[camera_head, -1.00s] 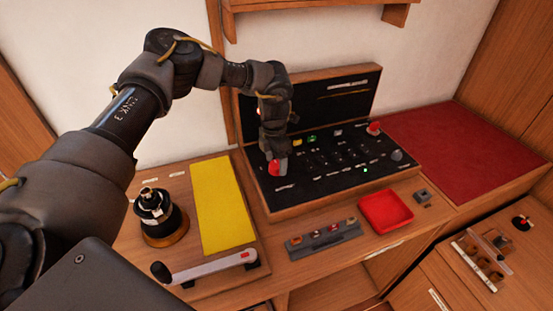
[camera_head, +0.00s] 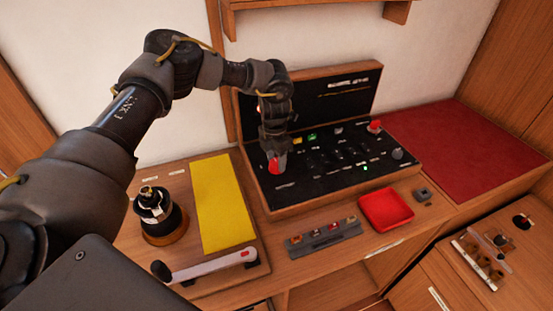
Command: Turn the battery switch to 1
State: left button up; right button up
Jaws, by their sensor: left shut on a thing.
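A wooden-framed black panel (camera_head: 320,180) with an upright lid (camera_head: 335,102) stands at the back middle of the counter. It carries rows of small switches and labels too small to read. A red knob (camera_head: 276,166) sits at its left side; I take it for the battery switch. My left gripper (camera_head: 276,158) reaches down from above and is shut on this red knob, hiding part of it and its markings. Another red knob (camera_head: 375,126) is at the panel's back right, and a grey knob (camera_head: 397,154) at its right edge. My right gripper is not in view.
A winch (camera_head: 155,212), a yellow mat (camera_head: 222,203) and a white-and-red handle (camera_head: 212,265) lie left of the panel. A red tray (camera_head: 386,210) and a grey fuse strip (camera_head: 323,237) lie in front. A dark red surface (camera_head: 465,150) is clear at right.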

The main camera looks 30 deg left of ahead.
aim_at(274, 162)
pick_arm(q)
jog(key=n+p, duration=0.1)
jog(key=n, duration=0.4)
jog(key=shift+n, duration=0.4)
jog(key=n+p, duration=0.1)
jog(key=n, duration=0.4)
jog(key=shift+s, duration=0.1)
jog(key=shift+n+t, duration=0.3)
jog(key=o, duration=1)
jog(key=shift+r, duration=0.2)
jog(key=r, duration=0.7)
jog(key=r+b, duration=0.1)
jog(key=r, duration=0.2)
jog(key=shift+s+a+r, duration=0.15)
jog(key=shift+a, duration=0.15)
